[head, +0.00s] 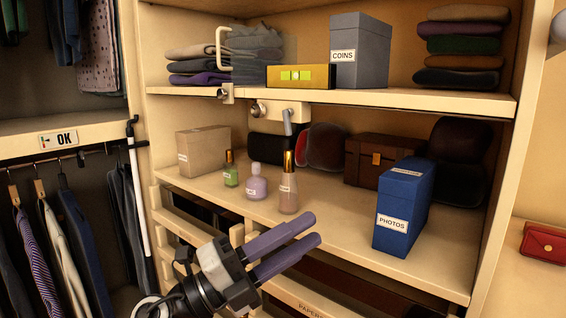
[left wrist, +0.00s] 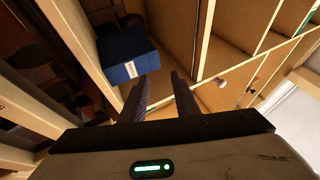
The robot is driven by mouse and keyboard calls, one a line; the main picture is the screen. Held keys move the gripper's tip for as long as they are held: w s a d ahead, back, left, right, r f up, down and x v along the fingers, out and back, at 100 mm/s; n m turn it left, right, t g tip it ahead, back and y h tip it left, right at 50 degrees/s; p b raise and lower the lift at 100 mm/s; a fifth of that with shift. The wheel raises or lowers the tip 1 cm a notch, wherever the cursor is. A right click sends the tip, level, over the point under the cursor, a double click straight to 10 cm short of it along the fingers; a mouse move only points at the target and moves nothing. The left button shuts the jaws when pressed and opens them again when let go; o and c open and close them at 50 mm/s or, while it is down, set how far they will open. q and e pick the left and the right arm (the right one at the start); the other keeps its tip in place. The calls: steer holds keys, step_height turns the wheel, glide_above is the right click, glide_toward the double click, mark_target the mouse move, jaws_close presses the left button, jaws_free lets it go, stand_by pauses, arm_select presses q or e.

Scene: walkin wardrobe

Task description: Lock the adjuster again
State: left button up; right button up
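A pale fitting (head: 280,109), which looks like the adjuster, is fixed under the front edge of the upper shelf. It has a round knob (head: 256,109) at its left and a grey lever (head: 288,123) hanging down from it. A yellow spirit level (head: 299,78) with a green vial lies on the shelf above. My left gripper (head: 314,229) is in front of and below the lower shelf, apart from the fitting. Its purple fingers are open and empty; they also show apart in the left wrist view (left wrist: 158,90). My right gripper is not in view.
The lower shelf (head: 340,235) holds several bottles, a beige box (head: 203,150), a brown case (head: 383,160) and a blue PHOTOS box (head: 403,207). The bottles (head: 288,192) stand below the fitting. Drawers lie below the shelf.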

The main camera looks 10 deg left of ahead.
arm_select(q)
step_height(320, 180, up, 4)
steer(key=w+m+g+y+b, duration=0.1)
steer(key=m+g+b, duration=0.15)
steer(key=m, duration=0.55)
steer(key=t+y+b, duration=0.1)
steer(key=t+y, duration=0.4)
steer(key=y, duration=0.4)
glide_toward(286, 130)
steer(key=shift+m+h, duration=0.3)
steer(key=p+x, duration=0.1)
steer(key=x, duration=0.7)
steer(key=shift+w+f, duration=0.1)
steer(key=shift+w, duration=0.2)
steer(key=shift+c, duration=0.3)
jaws_close()
